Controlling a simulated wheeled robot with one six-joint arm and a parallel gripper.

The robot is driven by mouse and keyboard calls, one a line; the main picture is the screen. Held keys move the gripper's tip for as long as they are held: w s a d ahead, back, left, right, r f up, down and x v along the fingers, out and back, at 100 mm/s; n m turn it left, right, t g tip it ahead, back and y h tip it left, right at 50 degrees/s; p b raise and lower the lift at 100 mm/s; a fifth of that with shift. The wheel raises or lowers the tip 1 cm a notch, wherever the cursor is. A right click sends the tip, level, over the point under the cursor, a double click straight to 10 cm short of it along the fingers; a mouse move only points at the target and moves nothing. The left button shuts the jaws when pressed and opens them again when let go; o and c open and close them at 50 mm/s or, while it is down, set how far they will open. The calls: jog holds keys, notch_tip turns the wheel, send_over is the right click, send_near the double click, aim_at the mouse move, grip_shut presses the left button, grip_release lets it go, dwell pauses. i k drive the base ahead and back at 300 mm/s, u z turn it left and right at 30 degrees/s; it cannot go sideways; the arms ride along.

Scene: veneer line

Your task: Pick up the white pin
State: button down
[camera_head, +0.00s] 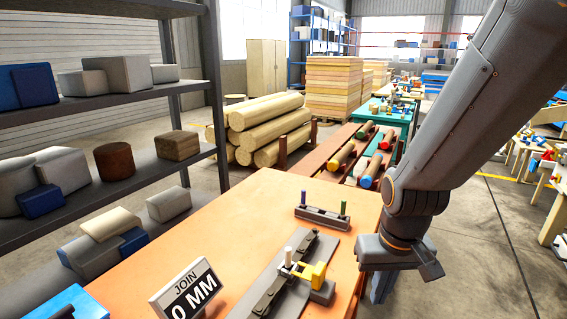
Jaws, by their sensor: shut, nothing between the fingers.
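The white pin (288,257) stands upright in a dark, long fixture (268,292) on the orange table (213,240). A yellow clamp-like part (311,274) sits right beside it, on the right.
A sign reading "JOIN 0 MM" (187,291) stands at the table's front left. Dark shelves (100,193) with blocks rise along the left. Logs (262,130) and a roller bed with coloured rolls (340,155) lie behind.

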aim_at(288, 250)
jog(key=u, duration=1.6)
jog(key=k, duration=0.8)
jog(key=z, duration=0.65)
jog(key=i, duration=1)
jog(key=z, duration=0.05)
